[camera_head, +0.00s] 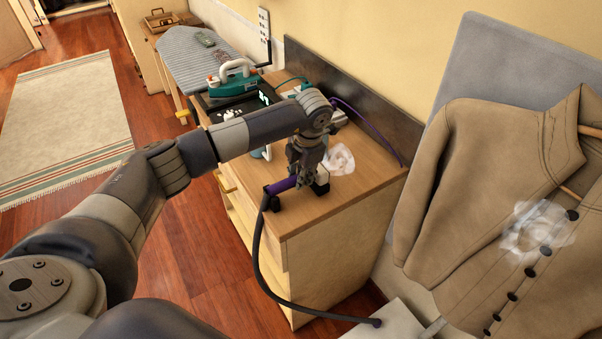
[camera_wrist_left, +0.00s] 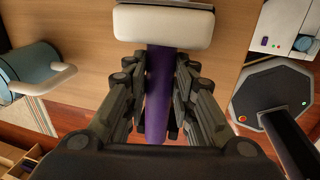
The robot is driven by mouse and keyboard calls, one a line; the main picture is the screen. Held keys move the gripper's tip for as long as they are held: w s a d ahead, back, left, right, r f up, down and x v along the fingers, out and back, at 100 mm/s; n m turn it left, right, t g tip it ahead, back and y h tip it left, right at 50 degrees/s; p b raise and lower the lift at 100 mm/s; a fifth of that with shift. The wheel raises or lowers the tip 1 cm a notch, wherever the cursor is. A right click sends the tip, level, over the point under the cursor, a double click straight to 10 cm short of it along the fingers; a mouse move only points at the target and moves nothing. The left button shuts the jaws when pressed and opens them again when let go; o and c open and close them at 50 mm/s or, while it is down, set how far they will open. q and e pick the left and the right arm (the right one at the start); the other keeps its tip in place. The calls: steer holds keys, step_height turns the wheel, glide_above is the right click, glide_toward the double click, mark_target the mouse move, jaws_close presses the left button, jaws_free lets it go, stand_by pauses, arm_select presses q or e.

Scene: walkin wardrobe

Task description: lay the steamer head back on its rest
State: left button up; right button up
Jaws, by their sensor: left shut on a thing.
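The steamer head has a purple handle (camera_head: 281,186) and a white head part (camera_head: 321,176). My left gripper (camera_head: 304,176) is shut around the handle, low over the front of the wooden cabinet top (camera_head: 355,184). In the left wrist view the purple handle (camera_wrist_left: 160,85) runs between the fingers, with the white head part (camera_wrist_left: 163,27) ahead of them. Small black supports (camera_head: 272,201) show at the handle's outer end and may be the rest. I cannot tell whether the handle touches them. My right gripper is not in view.
A black hose (camera_head: 263,268) hangs from the handle's outer end to a pale unit (camera_head: 395,325) on the floor. A teal and white iron (camera_head: 232,78) stands behind my arm. A brown jacket (camera_head: 490,180) hangs at right. White steam (camera_head: 340,158) shows beside the gripper.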

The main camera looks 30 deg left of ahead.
arm_select(q)
steer(key=o, duration=1)
steer(key=shift+o, duration=0.4)
